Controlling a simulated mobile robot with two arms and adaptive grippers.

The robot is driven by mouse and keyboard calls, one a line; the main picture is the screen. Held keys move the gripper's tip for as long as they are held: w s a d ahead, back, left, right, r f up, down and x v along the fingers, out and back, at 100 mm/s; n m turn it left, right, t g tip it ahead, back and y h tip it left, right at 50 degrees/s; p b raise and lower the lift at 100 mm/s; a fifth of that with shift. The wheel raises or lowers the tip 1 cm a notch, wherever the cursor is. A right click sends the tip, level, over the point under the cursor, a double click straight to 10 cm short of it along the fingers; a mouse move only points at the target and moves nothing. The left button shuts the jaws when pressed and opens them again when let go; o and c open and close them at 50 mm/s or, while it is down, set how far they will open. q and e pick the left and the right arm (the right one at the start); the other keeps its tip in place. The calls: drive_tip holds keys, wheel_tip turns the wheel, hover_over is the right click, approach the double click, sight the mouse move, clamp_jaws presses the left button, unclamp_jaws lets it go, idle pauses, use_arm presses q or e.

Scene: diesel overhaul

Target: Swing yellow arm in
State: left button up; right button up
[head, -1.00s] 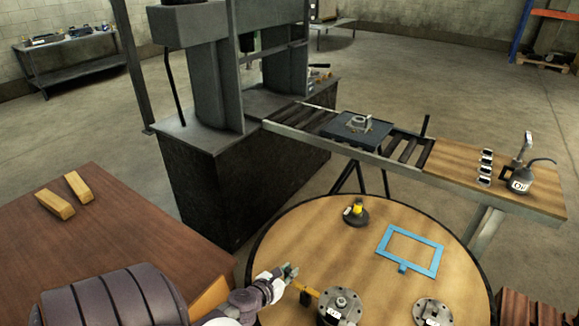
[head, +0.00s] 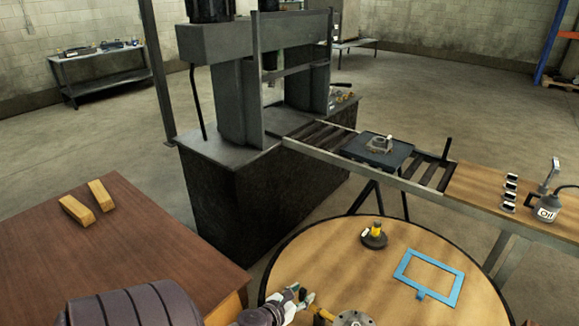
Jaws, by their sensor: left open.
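The yellow arm (head: 323,313) is a short bar near the bottom edge, at the near side of the round wooden table. It reaches left from a grey flanged part (head: 352,319) that the picture edge cuts off. My left gripper (head: 306,298) is open, just left of the yellow arm's free end. I cannot tell whether a finger touches it. My right gripper is not in view.
The round table (head: 312,250) also carries a dark round part with a yellow top (head: 374,236) and a blue frame (head: 430,277). A brown table (head: 130,240) with two wooden blocks stands left. A press (head: 240,100) and roller conveyor (head: 320,137) stand behind.

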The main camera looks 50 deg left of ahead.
use_arm(q)
drive_tip(key=v, duration=1)
drive_tip(key=shift+s, duration=0.35)
drive_tip(key=shift+d+r, duration=0.1)
drive_tip(key=shift+r, duration=0.05)
